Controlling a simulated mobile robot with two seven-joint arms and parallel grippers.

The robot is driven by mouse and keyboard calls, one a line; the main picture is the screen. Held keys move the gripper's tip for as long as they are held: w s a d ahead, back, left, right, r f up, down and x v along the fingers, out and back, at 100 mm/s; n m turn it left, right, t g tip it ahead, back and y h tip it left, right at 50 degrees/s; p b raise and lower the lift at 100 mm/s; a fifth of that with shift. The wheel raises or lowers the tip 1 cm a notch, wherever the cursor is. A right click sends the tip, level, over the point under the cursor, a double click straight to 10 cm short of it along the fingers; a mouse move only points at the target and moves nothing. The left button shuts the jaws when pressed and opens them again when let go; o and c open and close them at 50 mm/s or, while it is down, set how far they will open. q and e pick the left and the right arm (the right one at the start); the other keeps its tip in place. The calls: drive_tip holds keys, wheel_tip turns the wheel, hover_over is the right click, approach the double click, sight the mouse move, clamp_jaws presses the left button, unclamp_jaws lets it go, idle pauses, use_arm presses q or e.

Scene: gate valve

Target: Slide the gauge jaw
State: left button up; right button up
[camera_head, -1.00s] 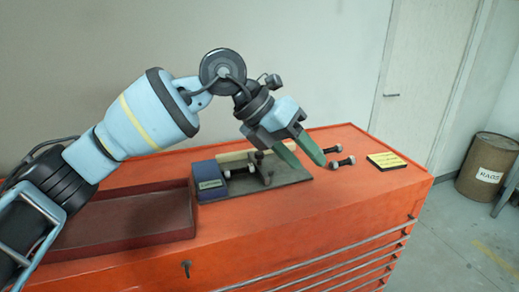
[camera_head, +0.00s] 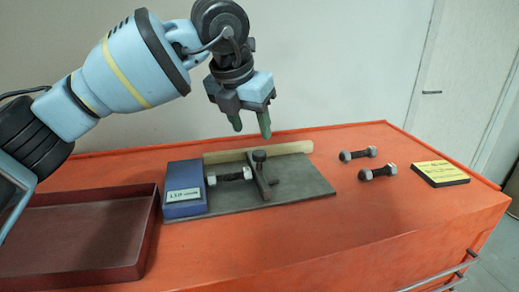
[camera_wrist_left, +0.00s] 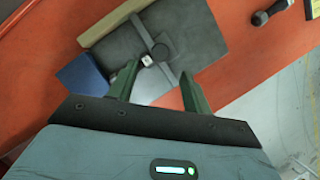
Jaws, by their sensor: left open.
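The gauge stands on a dark grey plate (camera_head: 305,188) on the orange bench. A blue block (camera_head: 184,192) with a label, its digits small, is at the plate's left end. A bolt (camera_head: 230,176) lies between the blue block and the jaw. My left gripper (camera_head: 250,132) is open and empty, above and behind the jaw, fingers pointing down. In the left wrist view the jaw's knob (camera_wrist_left: 160,52) shows beyond the open fingers (camera_wrist_left: 158,88). My right gripper is not in view.
A pale strip (camera_head: 290,149) runs along the plate's back edge. A dark red tray (camera_head: 75,270) lies at the left. Two bolts (camera_head: 378,172) and a yellow-topped pad (camera_head: 440,172) lie at the right. The bench front right is clear.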

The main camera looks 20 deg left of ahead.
sight(259, 153)
use_arm(q)
drive_tip(key=x, duration=0.7)
drive_tip(key=shift+w+f, duration=0.1)
drive_tip(key=shift+f, duration=0.15)
clamp_jaws()
